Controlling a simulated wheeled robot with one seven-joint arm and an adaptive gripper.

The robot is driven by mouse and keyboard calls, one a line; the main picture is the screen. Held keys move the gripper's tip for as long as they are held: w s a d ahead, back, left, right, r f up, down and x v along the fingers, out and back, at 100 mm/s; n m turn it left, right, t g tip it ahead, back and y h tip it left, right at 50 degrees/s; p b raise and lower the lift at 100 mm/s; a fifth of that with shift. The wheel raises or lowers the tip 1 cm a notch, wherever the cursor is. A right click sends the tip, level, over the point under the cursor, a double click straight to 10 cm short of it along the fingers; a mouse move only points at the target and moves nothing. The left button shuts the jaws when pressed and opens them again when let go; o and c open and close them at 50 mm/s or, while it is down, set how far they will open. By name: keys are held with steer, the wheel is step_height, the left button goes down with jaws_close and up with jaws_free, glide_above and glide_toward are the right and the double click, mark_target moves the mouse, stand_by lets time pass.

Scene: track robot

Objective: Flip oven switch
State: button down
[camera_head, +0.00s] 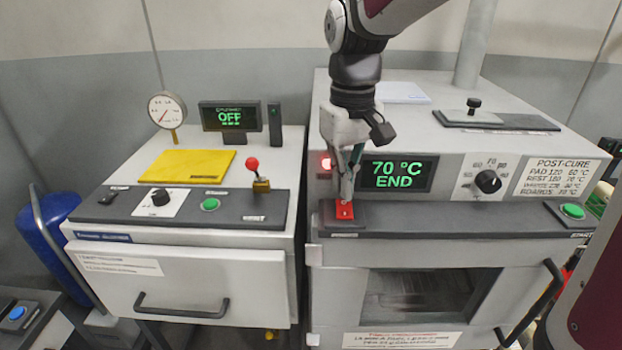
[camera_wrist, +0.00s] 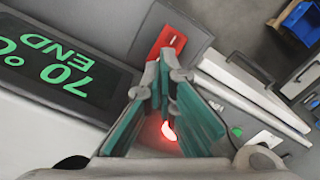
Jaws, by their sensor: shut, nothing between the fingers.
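The oven (camera_head: 335,270) is the right-hand machine, with a window in its front and a green-lettered display (camera_head: 398,174) reading "70 °C END". Its red rocker switch (camera_head: 344,211) sits at the left end of the dark ledge below the display. The switch also shows in the wrist view (camera_wrist: 172,42), with a white mark on it. My gripper (camera_head: 347,192) points down right over the switch, fingers shut and empty. The fingertips are at the switch's edge in both views; I cannot tell whether they touch it. My fingers hide part of the switch.
A red lamp (camera_head: 326,163) glows behind my fingers. A dial (camera_head: 488,181) and a green button (camera_head: 572,211) lie farther right. The left machine (camera_head: 190,285) carries a red-knobbed lever (camera_head: 252,164), a gauge (camera_head: 167,110) and a display reading "OFF" (camera_head: 230,116).

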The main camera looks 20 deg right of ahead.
mark_target(344, 203)
steer(key=shift+f+b, duration=0.3)
steer(key=shift+f, duration=0.85)
stand_by(0.9)
steer(key=shift+r+p, duration=2.1)
steer(key=shift+r, duration=1.45)
steer(key=shift+s+r, duration=0.1)
steer(key=s+r+m+t, duration=0.2)
steer(key=s+t, duration=0.3)
steer(key=s, duration=1.3)
steer(key=shift+t+b, duration=0.3)
steer(key=shift+b, duration=0.15)
